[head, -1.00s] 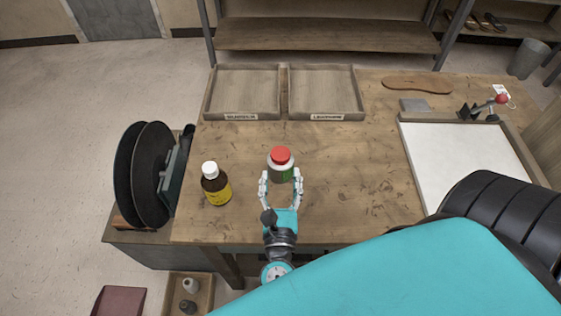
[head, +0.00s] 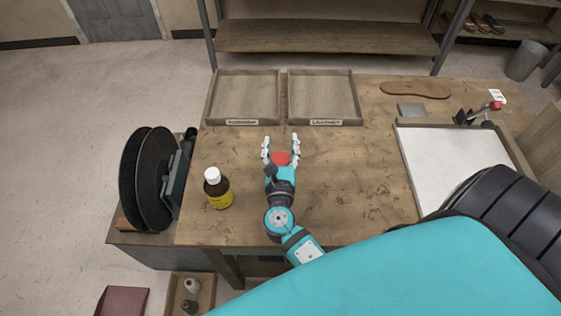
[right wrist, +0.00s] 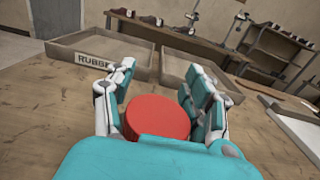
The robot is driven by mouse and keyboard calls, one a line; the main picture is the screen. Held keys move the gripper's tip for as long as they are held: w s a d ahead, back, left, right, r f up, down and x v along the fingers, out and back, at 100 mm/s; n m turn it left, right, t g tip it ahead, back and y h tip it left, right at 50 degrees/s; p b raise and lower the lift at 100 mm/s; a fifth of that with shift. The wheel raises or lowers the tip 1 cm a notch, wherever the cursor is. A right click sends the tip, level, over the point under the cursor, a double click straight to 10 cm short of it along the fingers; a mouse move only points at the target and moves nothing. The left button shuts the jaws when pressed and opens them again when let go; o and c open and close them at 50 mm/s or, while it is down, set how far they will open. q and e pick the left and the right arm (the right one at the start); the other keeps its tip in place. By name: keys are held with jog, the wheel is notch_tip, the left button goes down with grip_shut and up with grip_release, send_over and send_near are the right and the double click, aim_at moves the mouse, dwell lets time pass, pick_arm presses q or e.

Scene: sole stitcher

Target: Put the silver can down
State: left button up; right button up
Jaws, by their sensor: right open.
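The silver can shows mostly as its red lid (head: 281,158). My right gripper's palm and fingers hide its body and base in the head view. In the right wrist view the red lid (right wrist: 157,118) sits between my open fingers, close to the palm. My right gripper (head: 281,139) is open and points toward the back of the table, with its fingertips beyond the lid. I cannot tell whether a finger touches the can. My left gripper is not in view.
A brown bottle with a white cap (head: 218,190) stands left of my right gripper. Two labelled wooden trays (head: 241,122) lie at the back. A white-topped board (head: 455,165) is at the right. The wooden table (head: 360,180) is clear between them.

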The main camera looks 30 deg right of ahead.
grip_shut()
dwell(0.7)
